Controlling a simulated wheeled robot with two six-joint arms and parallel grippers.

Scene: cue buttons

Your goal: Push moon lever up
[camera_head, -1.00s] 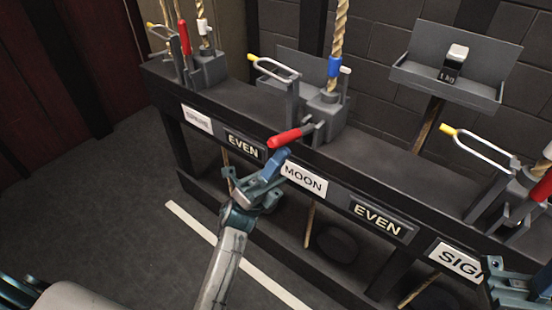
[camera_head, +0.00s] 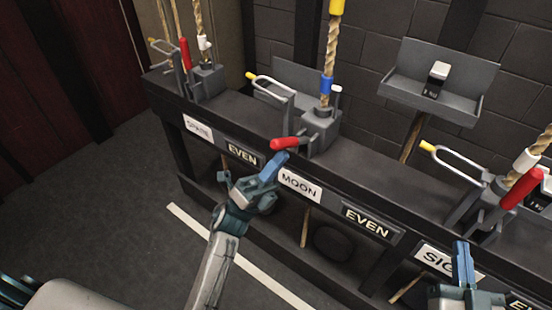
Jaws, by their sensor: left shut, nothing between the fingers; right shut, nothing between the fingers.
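The moon lever, with a red handle (camera_head: 285,143), sticks out about level from its grey rope-lock block (camera_head: 316,130), above the white MOON label (camera_head: 300,185). My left gripper (camera_head: 274,166) is shut and empty. Its blue fingertips are just under the red handle, in front of the rail; I cannot tell whether they touch it. My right gripper (camera_head: 463,262) is shut and empty at the lower right, in front of the SIGN label (camera_head: 437,258), which it partly covers.
A block with an upright red lever (camera_head: 184,53) stands at the far left of the black rail (camera_head: 385,170). A tilted red lever (camera_head: 522,189) stands at the right, above the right gripper. A grey tray (camera_head: 405,85) holds a small weight (camera_head: 437,80). Floor at the left is clear.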

